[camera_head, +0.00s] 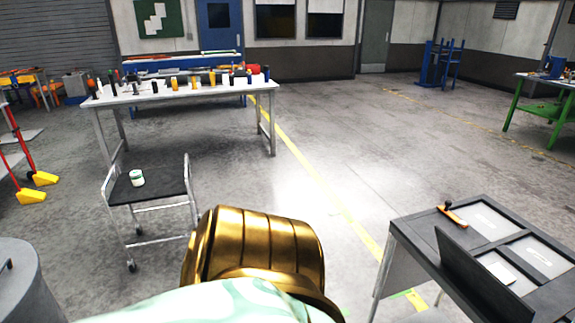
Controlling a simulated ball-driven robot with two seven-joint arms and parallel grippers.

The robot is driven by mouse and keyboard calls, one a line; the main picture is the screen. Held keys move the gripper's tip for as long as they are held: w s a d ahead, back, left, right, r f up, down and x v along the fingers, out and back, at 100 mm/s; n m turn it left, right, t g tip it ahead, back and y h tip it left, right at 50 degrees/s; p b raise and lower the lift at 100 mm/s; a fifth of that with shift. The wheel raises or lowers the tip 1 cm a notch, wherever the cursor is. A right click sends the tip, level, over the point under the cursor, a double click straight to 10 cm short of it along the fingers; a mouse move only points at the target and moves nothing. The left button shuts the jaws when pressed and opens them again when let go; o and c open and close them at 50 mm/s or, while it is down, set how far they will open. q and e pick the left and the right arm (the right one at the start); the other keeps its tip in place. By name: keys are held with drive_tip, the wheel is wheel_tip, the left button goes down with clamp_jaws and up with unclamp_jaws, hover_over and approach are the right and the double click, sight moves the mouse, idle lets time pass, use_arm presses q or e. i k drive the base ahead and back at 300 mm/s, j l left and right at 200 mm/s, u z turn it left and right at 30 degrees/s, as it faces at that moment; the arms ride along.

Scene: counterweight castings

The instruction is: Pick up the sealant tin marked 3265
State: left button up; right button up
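A small white and green tin (137,178) stands upright on the dark top of a wheeled cart (165,192) at the left. Its marking is too small to read, so I cannot tell whether it is 3265. Several small bottles and containers (192,82) stand on the long white table (115,98) behind the cart; their labels are not readable either. Neither of my grippers shows in the head view. A gold and mint-green part of my own body fills the bottom middle and hides the floor there.
A dark bench (405,238) with an upright panel and an orange-handled tool (452,214) stands at the lower right. A grey cylinder (20,285) is at the lower left. A green table (515,105) is at the far right. The middle floor is clear, crossed by a yellow line.

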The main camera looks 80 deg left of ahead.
sight(135, 176)
drive_tip(key=u, duration=0.45)
drive_tip(key=j+u, duration=0.1)
drive_tip(key=u, duration=0.4)
drive_tip(key=j+u, duration=0.1)
drive_tip(key=u, duration=1.3)
drive_tip(key=i+j+u, duration=0.15)
drive_tip(key=u, duration=0.25)
drive_tip(key=i+j+u, duration=0.1)
drive_tip(key=i+u, duration=0.15)
drive_tip(key=u, duration=0.15)
drive_tip(key=i+u, duration=0.2)
drive_tip(key=u, duration=0.25)
drive_tip(key=i+l+u, duration=0.1)
drive_tip(key=i+u, duration=0.15)
drive_tip(key=i, duration=0.6)
